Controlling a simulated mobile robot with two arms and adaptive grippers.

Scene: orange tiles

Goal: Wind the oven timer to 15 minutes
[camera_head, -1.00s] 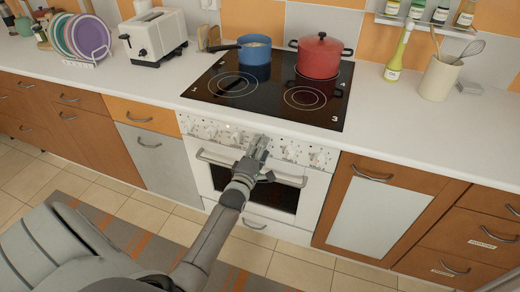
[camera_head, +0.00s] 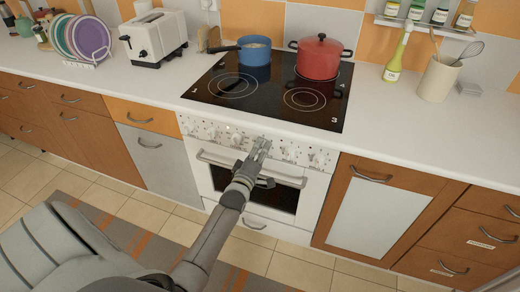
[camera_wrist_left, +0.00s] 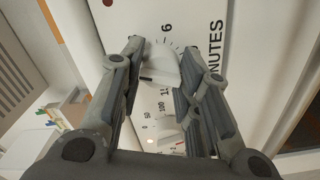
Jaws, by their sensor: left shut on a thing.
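The white oven (camera_head: 227,150) has a front control panel with a row of knobs under the cooktop. My left gripper (camera_head: 262,145) is at the middle of this panel and hides the knob it holds in the head view. In the left wrist view, the white timer knob (camera_wrist_left: 163,68) sits between the two fingers of my left gripper (camera_wrist_left: 158,62), which is shut on it. A dial scale with a "6" and lettering ending in "NUTES" shows beside the knob. The exact setting cannot be read. My right gripper is not in view.
A blue pan (camera_head: 254,50) and a red pot (camera_head: 319,57) stand on the black cooktop (camera_head: 262,100). The oven door handle (camera_head: 215,157) runs just below the panel. Other knobs (camera_head: 310,158) lie close on both sides. Another dial (camera_wrist_left: 150,122) shows in the wrist view.

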